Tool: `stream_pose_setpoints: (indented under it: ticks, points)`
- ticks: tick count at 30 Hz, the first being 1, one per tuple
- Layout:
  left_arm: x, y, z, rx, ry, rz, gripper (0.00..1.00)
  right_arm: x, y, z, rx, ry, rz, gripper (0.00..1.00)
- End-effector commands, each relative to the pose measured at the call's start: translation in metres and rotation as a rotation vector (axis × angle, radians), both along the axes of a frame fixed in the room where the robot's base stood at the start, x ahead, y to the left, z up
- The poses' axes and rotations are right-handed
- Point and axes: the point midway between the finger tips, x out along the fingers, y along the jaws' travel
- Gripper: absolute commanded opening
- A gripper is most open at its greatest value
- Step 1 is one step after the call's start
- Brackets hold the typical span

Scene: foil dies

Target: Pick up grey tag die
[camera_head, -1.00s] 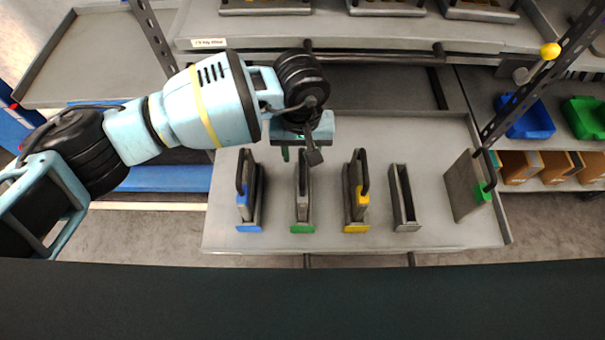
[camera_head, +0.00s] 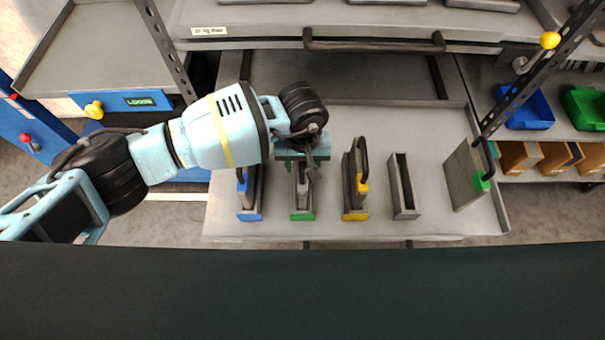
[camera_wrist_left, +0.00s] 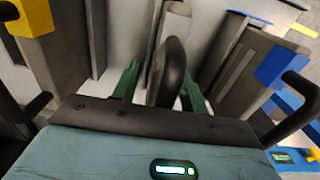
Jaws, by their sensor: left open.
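The die in the green-marked holder (camera_head: 302,216) shows no coloured tag, so I take it as the grey tag die (camera_head: 302,185); my gripper covers its upper part. My left gripper (camera_head: 303,160) hangs over it, pointing down. In the left wrist view, the open green fingers (camera_wrist_left: 160,88) stand on either side of its black handle (camera_wrist_left: 174,68). I cannot tell whether they touch it. An empty grey holder (camera_head: 404,188) stands to the right. My right gripper is not in view.
A blue-tagged die (camera_head: 243,188) stands close on the left and a yellow-tagged die (camera_head: 361,185) on the right, both with upright handles. A green-tagged die (camera_head: 464,176) stands apart at the tray's right. The grey tray (camera_head: 430,130) is bare behind the holders.

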Motion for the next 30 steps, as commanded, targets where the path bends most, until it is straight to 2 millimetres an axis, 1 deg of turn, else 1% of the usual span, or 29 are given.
stream_pose_setpoints:
  ticks: [7,17,30]
  points:
    - [0.0005,0.0001,-0.0011,0.0,-0.001,0.0,0.44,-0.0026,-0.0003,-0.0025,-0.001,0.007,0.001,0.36]
    - [0.0006,0.0002,-0.0008,0.0,-0.001,0.0,0.0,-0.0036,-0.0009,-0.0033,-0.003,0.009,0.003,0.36]
    - [0.0007,0.0002,-0.0006,0.0,-0.001,0.0,0.0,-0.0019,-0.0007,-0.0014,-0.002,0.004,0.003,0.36]
